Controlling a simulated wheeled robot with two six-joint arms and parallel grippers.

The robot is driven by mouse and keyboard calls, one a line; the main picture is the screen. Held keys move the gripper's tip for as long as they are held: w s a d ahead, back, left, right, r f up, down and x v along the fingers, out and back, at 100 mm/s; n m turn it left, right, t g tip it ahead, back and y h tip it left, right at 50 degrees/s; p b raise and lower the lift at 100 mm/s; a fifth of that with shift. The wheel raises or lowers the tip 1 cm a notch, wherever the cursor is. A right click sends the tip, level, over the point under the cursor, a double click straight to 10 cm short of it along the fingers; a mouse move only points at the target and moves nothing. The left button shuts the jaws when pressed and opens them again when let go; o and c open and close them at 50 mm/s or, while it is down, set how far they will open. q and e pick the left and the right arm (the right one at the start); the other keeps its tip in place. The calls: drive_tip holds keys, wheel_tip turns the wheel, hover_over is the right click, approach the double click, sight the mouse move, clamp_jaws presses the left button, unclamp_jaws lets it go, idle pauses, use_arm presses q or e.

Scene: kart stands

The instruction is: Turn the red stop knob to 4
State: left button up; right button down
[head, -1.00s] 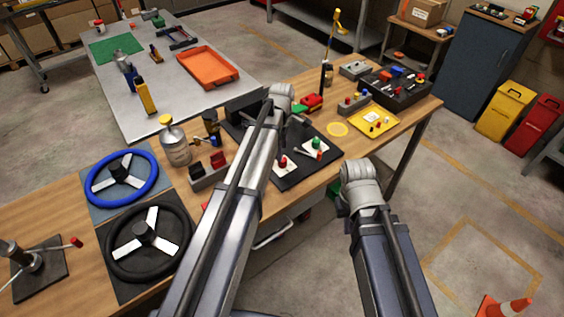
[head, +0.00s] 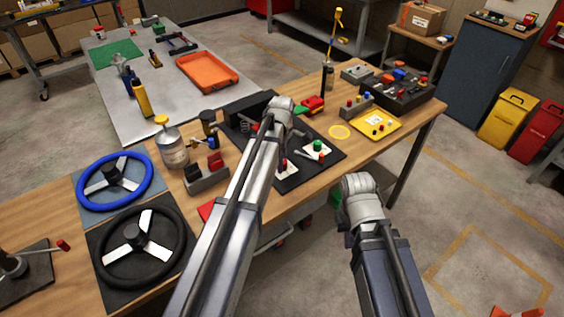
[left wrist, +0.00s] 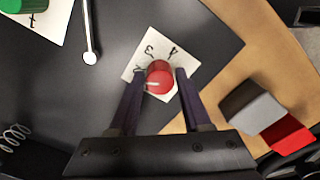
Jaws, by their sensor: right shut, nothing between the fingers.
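The red stop knob (left wrist: 160,78) sits on a white card (left wrist: 136,64) marked with numbers; I can read a 3 and a 4. A pale mark on the knob points left in the left wrist view, away from the 4. My left gripper (left wrist: 160,72) is open, with one finger on each side of the knob; whether they touch it I cannot tell. In the head view the knob (head: 284,166) is partly hidden by my left arm, which also hides that gripper. My right arm stands off the bench's front edge; its gripper is out of sight.
The dark board (head: 297,183) also carries a green knob (head: 318,146) and a metal lever (left wrist: 90,50). A grey and red block (left wrist: 252,106) lies beside it. A yellow tray (head: 386,128) and a dark box (head: 416,92) stand to the right, two steering wheels (head: 118,170) to the left.

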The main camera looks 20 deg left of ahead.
use_arm(q)
clamp_jaws()
idle(0.4)
drive_tip(key=m, duration=1)
drive_tip(key=shift+w, duration=0.1)
drive_tip(key=m, duration=0.4)
drive_tip(key=shift+d, duration=0.1)
drive_tip(key=m, duration=0.3)
drive_tip(key=shift+m, duration=0.4)
drive_tip(key=m, duration=0.6)
